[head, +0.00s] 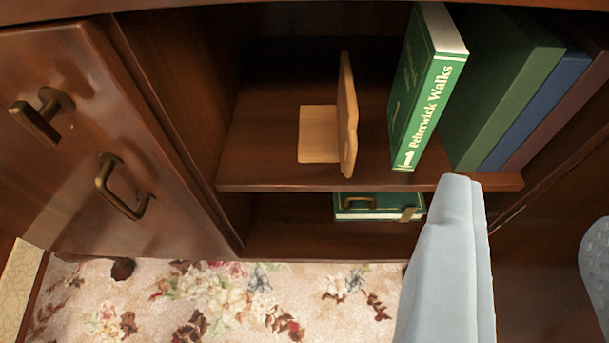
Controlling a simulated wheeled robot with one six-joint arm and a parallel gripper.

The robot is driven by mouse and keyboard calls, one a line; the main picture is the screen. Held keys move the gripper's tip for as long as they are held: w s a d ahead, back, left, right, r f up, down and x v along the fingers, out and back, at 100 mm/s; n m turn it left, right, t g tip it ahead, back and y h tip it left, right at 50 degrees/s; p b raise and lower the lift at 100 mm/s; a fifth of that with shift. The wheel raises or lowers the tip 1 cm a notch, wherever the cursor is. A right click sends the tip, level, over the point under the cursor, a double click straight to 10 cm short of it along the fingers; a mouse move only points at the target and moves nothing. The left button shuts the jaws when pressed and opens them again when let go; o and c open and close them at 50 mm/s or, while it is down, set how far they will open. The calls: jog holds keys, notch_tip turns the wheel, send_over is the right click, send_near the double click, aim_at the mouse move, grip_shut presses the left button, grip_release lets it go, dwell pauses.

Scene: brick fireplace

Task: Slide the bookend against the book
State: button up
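The bookend (346,118) is light wood, an upright panel with a flat base plate (318,134) on its left, standing on the cabinet shelf. A gap of bare shelf lies between bookend panel and book. My gripper (461,185) is pale grey and in the lower right, in front of the shelf edge, below and right of the green book. Its two fingers appear side by side, close together, touching nothing visible; the view does not show whether a gap is between them.
A larger green book (510,80), a blue book (545,105) and a dark red one stand at the right of the shelf (270,178). A green box-like item (378,207) lies in the lower compartment. A cabinet door (85,130) with brass handles is at left. Floral carpet (230,300) lies below.

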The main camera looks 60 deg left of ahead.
aim_at(352, 153)
jog(key=s+a+f+n+g+y, duration=0.1)
jog(key=a+f, duration=0.2)
jog(key=f, duration=0.3)
jog(key=a+f+g+y, duration=0.1)
jog(key=a+f+g, duration=0.15)
jog(key=f, duration=0.25)
jog(key=shift+t, duration=0.45)
jog(key=x, duration=1.7)
jog(key=shift+w+a+f, duration=0.1)
jog(key=shift+a+f, duration=0.05)
jog(key=shift+c, duration=0.2)
grip_shut()
